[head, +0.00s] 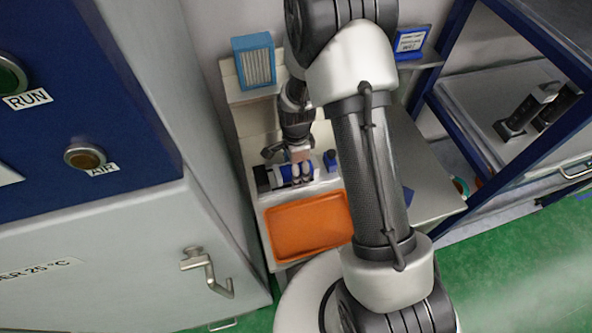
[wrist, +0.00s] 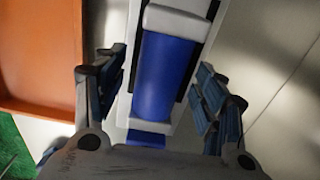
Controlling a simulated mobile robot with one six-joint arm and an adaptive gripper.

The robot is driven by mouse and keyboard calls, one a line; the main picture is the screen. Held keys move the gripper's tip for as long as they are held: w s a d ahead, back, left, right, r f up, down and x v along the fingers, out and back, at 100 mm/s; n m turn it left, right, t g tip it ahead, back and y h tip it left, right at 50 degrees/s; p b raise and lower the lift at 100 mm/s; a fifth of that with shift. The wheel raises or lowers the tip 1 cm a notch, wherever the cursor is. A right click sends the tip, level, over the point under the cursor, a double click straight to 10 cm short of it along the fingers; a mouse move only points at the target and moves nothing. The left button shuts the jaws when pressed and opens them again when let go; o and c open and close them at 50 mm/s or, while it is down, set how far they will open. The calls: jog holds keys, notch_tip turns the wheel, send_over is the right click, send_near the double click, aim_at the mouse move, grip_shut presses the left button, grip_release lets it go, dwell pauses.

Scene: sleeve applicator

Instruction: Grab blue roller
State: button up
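The blue roller (wrist: 163,75) shows in the wrist view as a blue cylinder with white ends, lying over a white holder with dark edges. In the head view the roller (head: 286,173) is small and partly hidden by my wrist. My gripper (wrist: 158,66) is open in the wrist view, with one finger on each side of the roller and visible gaps to both. In the head view my gripper (head: 294,150) is just above the roller, its fingers hard to make out. I cannot tell how far above it the fingertips are.
An orange tray (head: 305,228) lies in front of the roller; its rim also shows in the wrist view (wrist: 75,60). A small blue object (head: 330,160) stands to the right. A blue box (head: 254,62) sits on the shelf behind. A grey cabinet (head: 110,255) flanks the left.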

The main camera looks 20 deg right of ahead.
jog(key=c, duration=1.4)
jog(key=shift+o, duration=0.2)
jog(key=shift+r, duration=0.15)
